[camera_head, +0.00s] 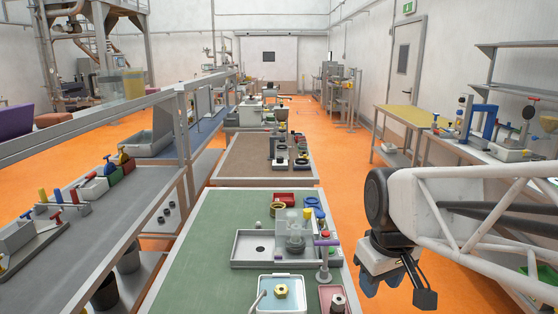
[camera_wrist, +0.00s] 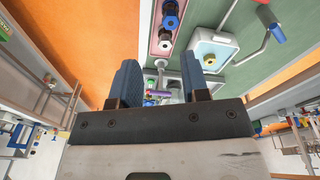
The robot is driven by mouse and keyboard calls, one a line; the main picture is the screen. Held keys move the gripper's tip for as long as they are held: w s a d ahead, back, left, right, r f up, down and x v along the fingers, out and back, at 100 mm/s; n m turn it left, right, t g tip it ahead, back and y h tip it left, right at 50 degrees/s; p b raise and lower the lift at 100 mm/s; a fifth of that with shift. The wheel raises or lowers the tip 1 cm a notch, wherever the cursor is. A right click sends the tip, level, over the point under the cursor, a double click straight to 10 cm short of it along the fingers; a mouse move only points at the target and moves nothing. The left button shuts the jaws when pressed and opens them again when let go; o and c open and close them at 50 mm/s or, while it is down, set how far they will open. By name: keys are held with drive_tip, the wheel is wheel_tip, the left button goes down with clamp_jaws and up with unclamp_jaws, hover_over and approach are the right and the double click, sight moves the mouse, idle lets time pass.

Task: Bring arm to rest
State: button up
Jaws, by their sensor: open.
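My gripper (camera_head: 381,281) hangs from my white arm at the right of the head view, beside the right edge of the green-topped table (camera_head: 205,255). In the wrist view its two blue fingers (camera_wrist: 160,75) are spread apart with nothing between them. The gripper is open and empty and touches nothing that I can see. My arm extends in from the right edge of the head view, and its base is out of view.
The green table bears a grey tray (camera_head: 240,253), a white tray with a brass nut (camera_head: 281,291), and a pink tray (camera_head: 325,294) near its right edge. A workbench (camera_head: 410,120) stands at the back right. Orange floor (camera_head: 350,180) lies clear between.

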drive_tip(key=s+f+m+t, duration=0.1)
drive_tip(key=s+m, duration=0.3)
drive_tip(key=s, duration=0.4)
drive_tip(key=shift+d+f, duration=0.35)
drive_tip(key=shift+f, duration=0.55)
idle(0.3)
